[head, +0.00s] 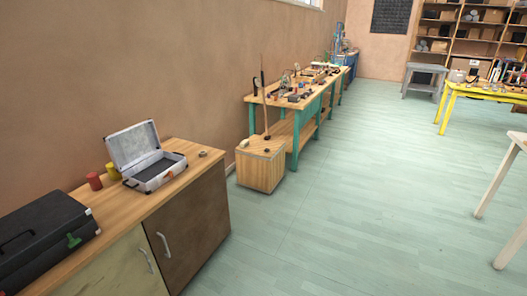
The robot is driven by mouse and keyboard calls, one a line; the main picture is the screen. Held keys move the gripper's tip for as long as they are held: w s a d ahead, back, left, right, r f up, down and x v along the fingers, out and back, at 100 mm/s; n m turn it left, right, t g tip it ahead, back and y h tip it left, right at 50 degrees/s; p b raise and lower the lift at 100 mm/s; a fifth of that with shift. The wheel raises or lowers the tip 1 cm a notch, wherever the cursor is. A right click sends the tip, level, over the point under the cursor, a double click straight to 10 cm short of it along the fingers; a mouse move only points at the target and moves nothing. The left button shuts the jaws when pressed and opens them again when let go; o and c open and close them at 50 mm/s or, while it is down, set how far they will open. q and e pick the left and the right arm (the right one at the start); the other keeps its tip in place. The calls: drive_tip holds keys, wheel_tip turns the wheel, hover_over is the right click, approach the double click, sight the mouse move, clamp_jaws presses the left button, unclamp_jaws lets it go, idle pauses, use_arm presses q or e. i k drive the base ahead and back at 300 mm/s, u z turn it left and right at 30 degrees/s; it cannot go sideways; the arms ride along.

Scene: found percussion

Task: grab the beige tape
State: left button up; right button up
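A small roll (203,153), greyish-beige, lies on the wooden top of the cabinet near its far right end. It looks like a roll of tape, but it is too small to be sure. A small pale item (244,143) lies on a wooden box on the floor; I cannot tell what it is. Neither of my grippers is in the head view.
The cabinet top (178,187) also holds an open silver case (150,178), a red can (94,181), a yellow can (113,171) and a black case (38,240). A cluttered teal-legged workbench (307,105) stands beyond. The green floor (370,200) is clear.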

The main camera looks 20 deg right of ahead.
sight(203, 154)
drive_tip(key=z, duration=0.45)
drive_tip(key=k, duration=0.4)
drive_tip(key=z, duration=0.6)
drive_tip(key=k, duration=0.9)
drive_tip(key=z, duration=0.6)
drive_tip(key=i, duration=3.85)
drive_tip(key=u, duration=0.4)
drive_tip(key=i, duration=1.7)
drive_tip(key=u, duration=1.35)
drive_tip(key=i, duration=0.95)
drive_tip(key=u, duration=1.55)
drive_tip(key=i, duration=0.65)
drive_tip(key=u, duration=0.35)
